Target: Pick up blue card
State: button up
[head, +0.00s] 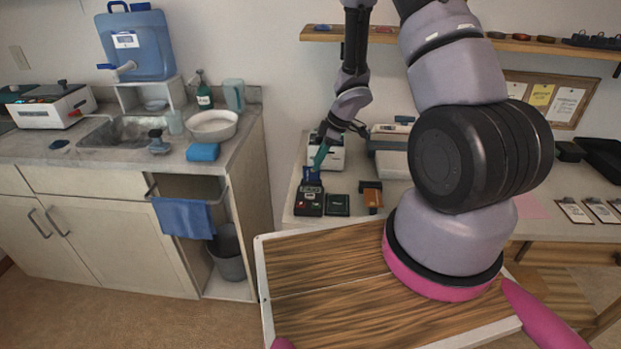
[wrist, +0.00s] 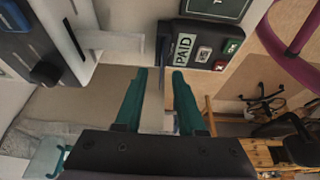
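The blue card (head: 311,175) stands upright at the back of a black card terminal (head: 309,203) on the workbench, in the head view. In the wrist view, a thin dark edge (wrist: 162,50) beside the terminal's PAID display (wrist: 185,47) looks like the card seen edge-on. My gripper (head: 319,156) is just above and behind the card in the head view. In the wrist view its two teal fingers (wrist: 161,72) are apart, with the card's edge near the gap between their tips. I cannot tell whether either finger touches it.
A dark green-black pad (head: 337,205) and an orange-brown item (head: 371,196) lie right of the terminal. A white machine (head: 327,153) stands close behind my gripper. A sink counter (head: 60,150) is at the left, across a gap of floor.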

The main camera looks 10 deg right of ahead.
aim_at(311, 172)
jog(key=shift+x, duration=2.65)
jog(key=shift+a, duration=0.1)
grip_shut()
